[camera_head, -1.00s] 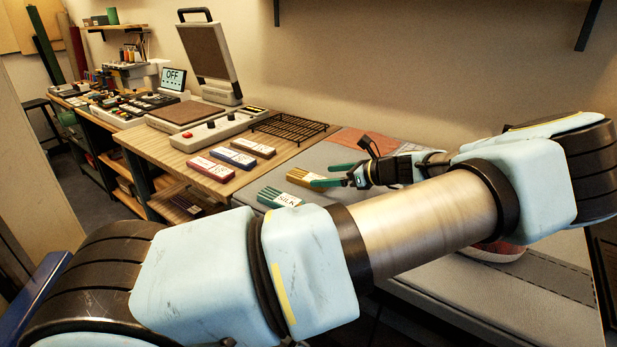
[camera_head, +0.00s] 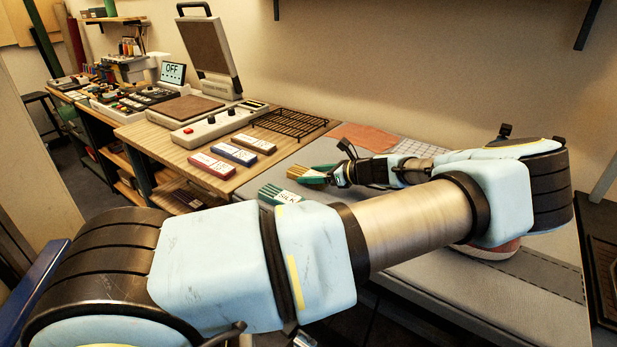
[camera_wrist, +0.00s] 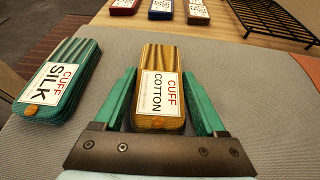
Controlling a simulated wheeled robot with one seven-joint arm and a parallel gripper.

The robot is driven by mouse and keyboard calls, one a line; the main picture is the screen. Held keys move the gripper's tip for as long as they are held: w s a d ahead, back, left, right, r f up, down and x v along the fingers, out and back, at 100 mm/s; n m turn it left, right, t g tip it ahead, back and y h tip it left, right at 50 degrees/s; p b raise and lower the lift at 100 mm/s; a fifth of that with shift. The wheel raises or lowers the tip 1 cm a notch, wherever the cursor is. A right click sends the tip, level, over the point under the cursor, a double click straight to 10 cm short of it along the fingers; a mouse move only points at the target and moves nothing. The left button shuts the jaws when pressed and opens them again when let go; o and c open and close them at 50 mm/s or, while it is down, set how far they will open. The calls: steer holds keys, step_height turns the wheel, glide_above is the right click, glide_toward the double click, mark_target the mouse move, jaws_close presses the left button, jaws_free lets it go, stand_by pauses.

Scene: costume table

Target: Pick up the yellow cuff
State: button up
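The yellow cuff (camera_wrist: 160,58), with a white label reading "CUFF COTTON", lies on the grey mat (camera_wrist: 226,75). In the wrist view it sits between the two green fingers of my gripper (camera_wrist: 162,98). Dark gaps show beside the cuff, so the fingers look spread around it and not closed. In the head view the yellow cuff (camera_head: 301,173) is partly hidden by my gripper (camera_head: 325,174). A teal cuff labelled "CUFF SILK" (camera_wrist: 60,80) lies to its left, apart from my gripper; it also shows in the head view (camera_head: 280,195).
A black wire rack (camera_head: 290,123) and a heat press (camera_head: 205,125) stand there too. An orange cloth (camera_head: 365,137) lies at the mat's back.

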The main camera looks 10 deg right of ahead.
steer(key=c, duration=0.8)
steer(key=shift+c, duration=0.2)
